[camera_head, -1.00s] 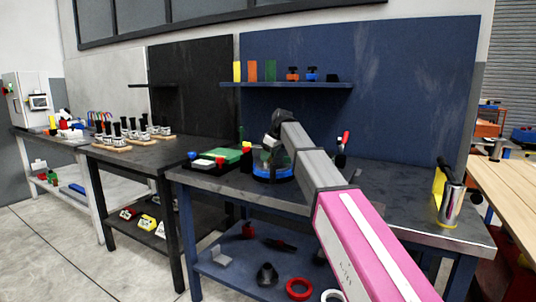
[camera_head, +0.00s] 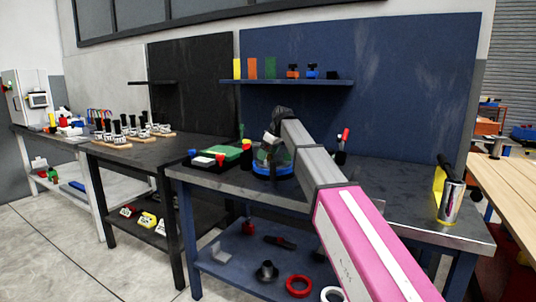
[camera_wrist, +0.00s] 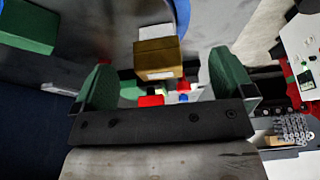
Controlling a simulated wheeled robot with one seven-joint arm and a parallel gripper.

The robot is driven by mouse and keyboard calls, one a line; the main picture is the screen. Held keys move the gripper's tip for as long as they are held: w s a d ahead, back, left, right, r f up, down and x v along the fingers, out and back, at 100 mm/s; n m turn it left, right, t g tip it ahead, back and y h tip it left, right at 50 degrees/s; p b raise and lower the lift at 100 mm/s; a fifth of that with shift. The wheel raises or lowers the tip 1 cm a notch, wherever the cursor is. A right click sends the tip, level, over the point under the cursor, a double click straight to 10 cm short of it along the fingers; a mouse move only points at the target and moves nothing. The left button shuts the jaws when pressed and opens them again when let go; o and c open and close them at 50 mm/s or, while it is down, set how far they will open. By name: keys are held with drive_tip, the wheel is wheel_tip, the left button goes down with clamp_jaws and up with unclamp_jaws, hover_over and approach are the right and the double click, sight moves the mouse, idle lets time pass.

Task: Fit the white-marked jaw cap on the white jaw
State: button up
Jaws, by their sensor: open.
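My gripper (camera_wrist: 160,66) is open, with its two green fingers well apart in the wrist view. A brown block (camera_wrist: 158,58) with a white top and a small white mark shows between or just beyond the fingers, with a gap on each side. I cannot tell whether it is the white-marked jaw cap or part of the white jaw. In the head view my gripper (camera_head: 278,156) is over the blue-ringed round positioner (camera_head: 272,172) on the blue bench, partly hiding it. The positioner's jaws are too small to tell apart there.
Left of the positioner are a green block (camera_head: 229,153) and a dark tray (camera_head: 207,162) with small coloured parts. A red-topped tool (camera_head: 345,136) stands behind to the right. A silver cylinder (camera_head: 450,203) stands at the right end. The bench between is mostly clear.

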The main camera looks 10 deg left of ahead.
wheel_tip(320, 180, up, 7)
drive_tip(key=d, duration=0.1)
drive_tip(key=shift+s, duration=0.2)
idle(0.6)
drive_tip(key=shift+f, duration=0.1)
